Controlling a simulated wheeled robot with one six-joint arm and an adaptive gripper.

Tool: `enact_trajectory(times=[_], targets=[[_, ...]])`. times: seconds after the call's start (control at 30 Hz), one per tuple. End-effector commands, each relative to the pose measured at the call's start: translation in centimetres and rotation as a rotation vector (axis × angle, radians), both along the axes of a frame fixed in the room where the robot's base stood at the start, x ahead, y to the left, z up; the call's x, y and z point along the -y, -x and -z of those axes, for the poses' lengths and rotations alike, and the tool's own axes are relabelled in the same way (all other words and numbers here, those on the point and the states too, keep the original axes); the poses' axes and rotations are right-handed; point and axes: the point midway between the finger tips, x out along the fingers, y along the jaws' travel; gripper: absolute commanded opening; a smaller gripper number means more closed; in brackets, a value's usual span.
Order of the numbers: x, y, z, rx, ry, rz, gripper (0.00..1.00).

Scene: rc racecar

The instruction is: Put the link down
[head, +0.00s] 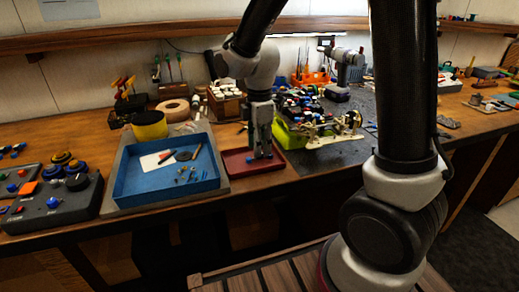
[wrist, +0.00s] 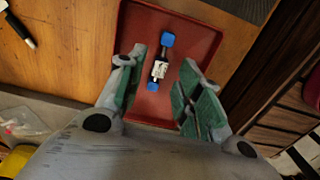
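The link is a short dark bar with a pale middle and blue ends. In the wrist view the link (wrist: 160,66) lies over the floor of the red tray (wrist: 130,22), between and just beyond my fingertips. My gripper (wrist: 160,82) is open, with a clear gap between each green-padded finger and the link. In the head view my gripper (head: 261,152) points down over the red tray (head: 283,166), its tips low near the tray floor. The link is mostly hidden or too small to make out there.
A blue tray (head: 135,195) with small parts stands left of the red tray. A control box (head: 55,208) with buttons is farther left. A green bin (head: 290,137) heaped with parts and a brass-coloured mechanism (head: 335,128) stand close on the right. A rack of white-topped pieces (head: 226,102) is behind.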

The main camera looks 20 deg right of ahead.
Motion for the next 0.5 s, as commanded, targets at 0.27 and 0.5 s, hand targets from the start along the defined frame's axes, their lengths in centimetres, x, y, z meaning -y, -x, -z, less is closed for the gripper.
enact_trajectory(times=[0.27,0.5], targets=[[0.0,-0.2,-6.4,0.006,-0.002,0.0,0.35],[0.0,-0.1,-9.7,0.002,-0.001,0.0,0.35]])
